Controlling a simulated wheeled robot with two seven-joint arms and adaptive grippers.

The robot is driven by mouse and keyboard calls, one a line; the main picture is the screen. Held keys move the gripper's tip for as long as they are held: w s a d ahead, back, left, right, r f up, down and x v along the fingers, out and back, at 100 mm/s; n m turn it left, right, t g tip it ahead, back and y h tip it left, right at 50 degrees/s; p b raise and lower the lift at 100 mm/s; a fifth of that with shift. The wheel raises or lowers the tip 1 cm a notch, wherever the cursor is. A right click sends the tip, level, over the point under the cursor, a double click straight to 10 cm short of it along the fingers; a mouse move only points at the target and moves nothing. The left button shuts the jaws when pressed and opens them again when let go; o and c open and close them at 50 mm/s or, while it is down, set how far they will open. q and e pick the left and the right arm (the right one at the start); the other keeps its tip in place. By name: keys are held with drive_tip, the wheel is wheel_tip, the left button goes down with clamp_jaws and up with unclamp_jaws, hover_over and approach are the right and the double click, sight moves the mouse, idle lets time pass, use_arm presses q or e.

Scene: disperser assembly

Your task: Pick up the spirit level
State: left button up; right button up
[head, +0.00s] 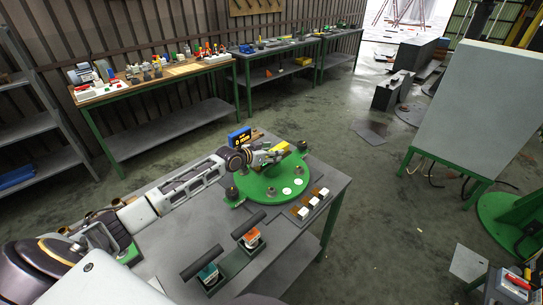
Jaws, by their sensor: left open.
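A small yellow bar (281,147), which looks like the spirit level, lies at the far side of the green round plate (262,192) on the near table. My left gripper (277,156) is over the far part of the plate, right beside the yellow bar, with its fingers apart. The fingers partly cover the bar, and I cannot tell whether they touch it. My right gripper is out of view.
A blue and yellow box (239,137) stands behind my left wrist. Several small white-topped blocks (314,204) sit at the table's right edge. Two dark-handled tools (249,229) stand in front. A workbench (150,86) lines the back wall.

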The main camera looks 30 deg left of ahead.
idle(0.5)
use_arm(q)
clamp_jaws()
drive_tip(key=shift+w+r, duration=0.1)
drive_tip(key=shift+r+b, duration=0.6)
drive_tip(key=shift+r, duration=4.35)
